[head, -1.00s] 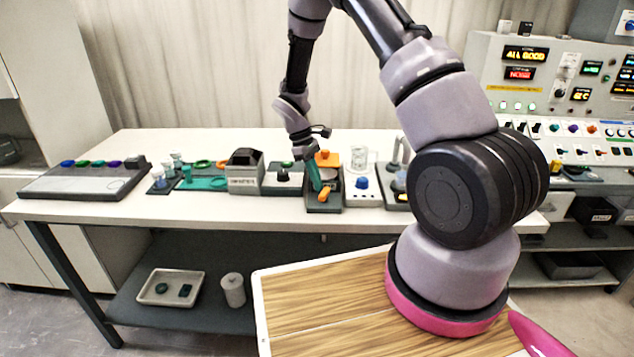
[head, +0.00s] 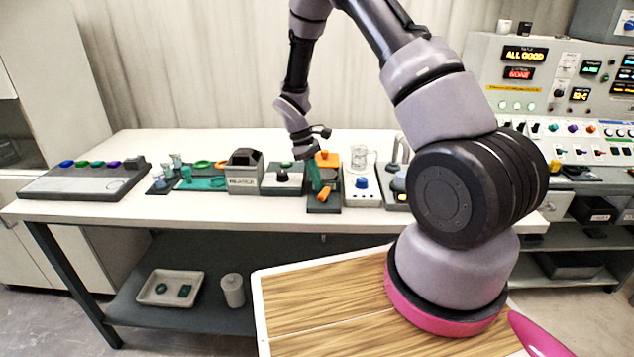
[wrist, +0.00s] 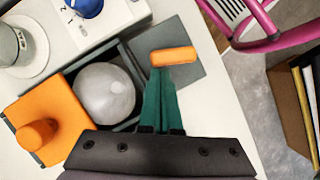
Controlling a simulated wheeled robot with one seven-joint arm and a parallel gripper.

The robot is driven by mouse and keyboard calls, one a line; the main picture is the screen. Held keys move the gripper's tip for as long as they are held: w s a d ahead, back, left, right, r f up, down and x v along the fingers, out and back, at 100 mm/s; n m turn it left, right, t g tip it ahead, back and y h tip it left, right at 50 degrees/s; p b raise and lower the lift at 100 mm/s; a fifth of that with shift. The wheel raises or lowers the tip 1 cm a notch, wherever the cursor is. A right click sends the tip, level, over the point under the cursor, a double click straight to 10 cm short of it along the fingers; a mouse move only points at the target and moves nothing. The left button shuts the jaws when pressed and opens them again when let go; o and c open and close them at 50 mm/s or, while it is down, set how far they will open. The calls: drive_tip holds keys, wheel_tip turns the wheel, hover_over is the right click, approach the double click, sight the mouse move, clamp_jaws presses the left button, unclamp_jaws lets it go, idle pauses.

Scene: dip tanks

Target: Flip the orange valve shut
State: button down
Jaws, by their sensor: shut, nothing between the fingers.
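The orange valve handle (wrist: 173,56) is a short rounded bar on a dark grey base plate (wrist: 185,85) in the wrist view. In the head view the handle (head: 324,193) shows at the front of its unit on the bench. My gripper (wrist: 160,70), with green fingers, is shut and empty. Its fingertips are right at the handle's near side and appear to touch it or nearly so. In the head view my gripper (head: 317,184) points down at the unit. Behind the handle sit a grey ball (wrist: 104,92) and an orange block with a knob (wrist: 42,125).
A white unit with a blue knob (head: 362,183) stands close to the right. A dark unit with a green button (head: 283,178) stands to the left. The bench's front strip (head: 250,216) is clear.

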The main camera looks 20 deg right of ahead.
drive_tip(key=shift+d+m, duration=0.15)
drive_tip(key=shift+m, duration=0.35)
idle(3.8)
idle(0.9)
drive_tip(key=shift+s+a, duration=0.5)
drive_tip(key=shift+s, duration=0.1)
drive_tip(key=v, duration=1)
drive_tip(key=shift+w+r, duration=0.25)
drive_tip(key=shift+r, duration=0.1)
